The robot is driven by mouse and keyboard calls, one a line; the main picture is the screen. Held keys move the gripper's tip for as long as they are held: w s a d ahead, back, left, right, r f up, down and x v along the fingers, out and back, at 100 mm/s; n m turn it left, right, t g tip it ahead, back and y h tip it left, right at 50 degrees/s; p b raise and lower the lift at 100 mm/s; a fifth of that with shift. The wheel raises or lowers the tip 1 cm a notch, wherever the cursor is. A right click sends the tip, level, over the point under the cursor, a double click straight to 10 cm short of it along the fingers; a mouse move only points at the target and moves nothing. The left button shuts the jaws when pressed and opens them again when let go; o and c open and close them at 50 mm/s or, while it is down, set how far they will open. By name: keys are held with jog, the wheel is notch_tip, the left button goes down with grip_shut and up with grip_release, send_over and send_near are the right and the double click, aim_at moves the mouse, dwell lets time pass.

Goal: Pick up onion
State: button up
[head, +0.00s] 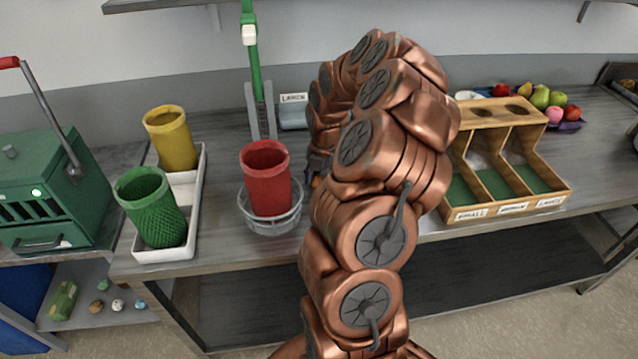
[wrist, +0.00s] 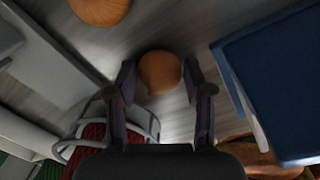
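A round orange-brown onion (wrist: 160,72) lies on the grey worktop in the wrist view. My gripper (wrist: 160,80) is open, with one finger on each side of the onion and narrow gaps showing beside it. I cannot tell how far the fingertips reach down past it. A second, similar round orange-brown thing (wrist: 98,9) is cut by the top edge of the wrist view. In the head view my copper-coloured arm hides most of my gripper and the worktop around it.
A wire basket (head: 270,222) holding a red cup (head: 266,180) stands close beside my gripper; its rim (wrist: 152,122) shows in the wrist view. A blue box-like thing (wrist: 275,75) is at the right there. A wooden sorter (head: 497,113) stands right of my arm.

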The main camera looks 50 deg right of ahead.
aim_at(319, 178)
jog(key=c, duration=0.6)
jog(key=shift+r, duration=0.1)
jog(key=shift+r+b, duration=1)
jog(key=shift+r, duration=0.45)
jog(key=shift+s+a+r, duration=0.1)
jog(key=shift+r, duration=0.05)
jog(key=s+a+b, duration=0.2)
jog(key=s, duration=0.2)
jog(key=s+a+r+b, duration=0.1)
jog(key=s+a, duration=0.2)
jog(key=s, duration=0.2)
jog(key=s+a+b, duration=0.2)
jog(key=s+a, duration=0.1)
jog(key=s, duration=0.1)
jog(key=shift+s+a+r+b, duration=0.15)
jog(key=shift+a+r+b, duration=0.05)
jog(key=shift+r+b, duration=0.1)
